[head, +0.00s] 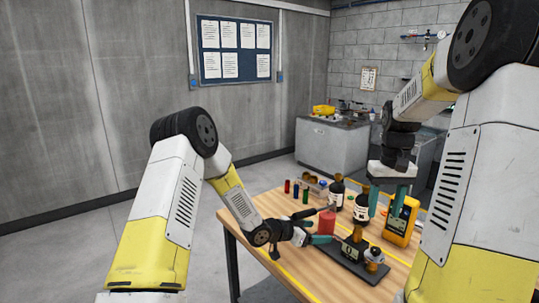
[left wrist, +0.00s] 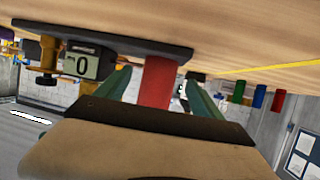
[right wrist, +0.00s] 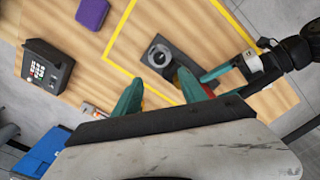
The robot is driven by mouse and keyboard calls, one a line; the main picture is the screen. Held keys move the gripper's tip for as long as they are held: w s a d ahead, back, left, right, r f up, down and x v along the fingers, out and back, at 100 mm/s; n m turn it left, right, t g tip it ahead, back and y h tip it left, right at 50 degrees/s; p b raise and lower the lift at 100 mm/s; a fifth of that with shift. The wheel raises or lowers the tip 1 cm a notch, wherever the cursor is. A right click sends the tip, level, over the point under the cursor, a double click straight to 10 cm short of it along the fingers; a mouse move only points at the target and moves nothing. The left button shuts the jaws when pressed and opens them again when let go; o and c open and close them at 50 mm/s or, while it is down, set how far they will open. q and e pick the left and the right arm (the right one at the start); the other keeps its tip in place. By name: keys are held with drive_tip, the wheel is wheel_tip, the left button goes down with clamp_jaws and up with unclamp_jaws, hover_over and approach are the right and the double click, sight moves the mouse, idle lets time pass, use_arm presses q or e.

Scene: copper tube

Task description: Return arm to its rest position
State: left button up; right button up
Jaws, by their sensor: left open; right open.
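My left gripper (head: 322,225) is low over the table (head: 268,203), beside the dark plate (head: 345,262). In the left wrist view its open fingers (left wrist: 158,78) stand either side of a red cylinder (left wrist: 157,84), with visible gaps. The red cylinder also shows in the head view (head: 327,222). My right gripper (head: 387,200) points down above the table's right part, open and empty. In the right wrist view its fingers (right wrist: 160,80) are apart, near the plate with a round part (right wrist: 158,55). I cannot pick out a copper tube with certainty.
Dark bottles (head: 337,192) and small coloured cylinders (head: 305,195) stand at the back. A yellow meter (head: 400,222) is near my right gripper. A display unit (left wrist: 82,63) sits on the plate. A keypad device (right wrist: 45,66) and purple box (right wrist: 92,13) are on the table.

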use_arm(q)
drive_tip(key=v, duration=0.6)
drive_tip(key=shift+s+a+r, duration=0.1)
drive_tip(key=shift+a+r, duration=0.05)
drive_tip(key=shift+a, duration=0.15)
drive_tip(key=s+a+r+n+t+y, duration=0.2)
drive_tip(key=a+r+n+y, duration=0.5)
drive_tip(key=a+r, duration=1.05)
drive_tip(key=s+a+r+n+y, duration=0.1)
drive_tip(key=s+a+r+y, duration=0.15)
drive_tip(key=s, duration=0.25)
drive_tip(key=s+a+r+n+y, duration=0.1)
drive_tip(key=s+a+r, duration=0.1)
drive_tip(key=s+a, duration=0.3)
drive_tip(key=s+r+n+g+h, duration=0.1)
drive_tip(key=s+r+n+g, duration=0.1)
drive_tip(key=s, duration=1.4)
drive_tip(key=shift+d+g, duration=0.3)
use_arm(e)
drive_tip(key=s+a+r+t+y, duration=0.1)
drive_tip(key=s+a+r+t, duration=0.2)
drive_tip(key=s+a, duration=0.5)
drive_tip(key=s+a+r+n+t+y, duration=0.1)
drive_tip(key=s+a+r+t, duration=0.2)
drive_tip(key=s+a+r, duration=0.2)
drive_tip(key=s+a, duration=0.3)
drive_tip(key=s, duration=0.1)
drive_tip(key=shift+a+r, duration=0.15)
drive_tip(key=shift+r, duration=0.2)
